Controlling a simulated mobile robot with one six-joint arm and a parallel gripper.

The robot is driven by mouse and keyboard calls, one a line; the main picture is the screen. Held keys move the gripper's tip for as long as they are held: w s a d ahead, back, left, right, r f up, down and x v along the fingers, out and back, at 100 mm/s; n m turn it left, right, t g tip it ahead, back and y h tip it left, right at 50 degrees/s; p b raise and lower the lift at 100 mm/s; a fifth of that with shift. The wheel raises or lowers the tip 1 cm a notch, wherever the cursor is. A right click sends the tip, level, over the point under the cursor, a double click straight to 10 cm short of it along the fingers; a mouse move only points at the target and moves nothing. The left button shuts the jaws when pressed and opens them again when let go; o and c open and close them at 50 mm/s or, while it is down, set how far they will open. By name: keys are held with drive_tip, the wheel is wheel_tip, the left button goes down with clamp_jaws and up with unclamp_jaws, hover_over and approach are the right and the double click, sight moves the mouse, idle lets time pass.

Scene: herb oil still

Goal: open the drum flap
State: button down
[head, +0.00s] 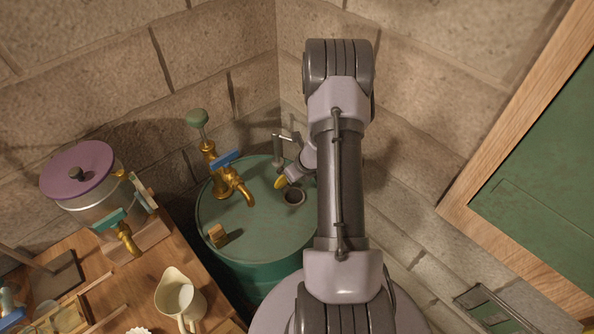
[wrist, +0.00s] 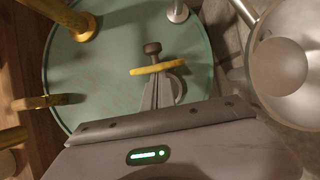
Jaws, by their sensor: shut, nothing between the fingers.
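The green drum (head: 235,255) stands in the wall corner; its round top also fills much of the wrist view (wrist: 110,75). A small yellow flap (head: 281,183) is on it, beside a dark round hole with a grey rim (head: 293,197) that looks uncovered. In the wrist view the flap (wrist: 150,70) shows nearly edge-on, as if raised, with a dark knob (wrist: 152,47) on its far side. My gripper (wrist: 163,88) is shut and empty, its fingertips at the flap's near side. I cannot tell whether they touch. In the head view my arm hides part of the drum's right side.
A brass tap with a blue lever (head: 233,180) rises from the drum, left of the flap. A small brass block (head: 217,235) sits near the front left rim. A bent grey pipe (head: 278,150) stands behind the flap. A wooden bench with a silver pot (head: 115,200) adjoins on the left.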

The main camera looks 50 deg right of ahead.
drive_tip(key=shift+w+d+r+p, duration=0.15)
drive_tip(key=shift+w+p, duration=0.25)
drive_tip(key=shift+w, duration=0.45)
drive_tip(key=shift+w+d+r+p, duration=0.1)
drive_tip(key=shift+w+r+p, duration=0.2)
drive_tip(key=shift+w, duration=0.5)
drive_tip(key=shift+w+f, duration=0.1)
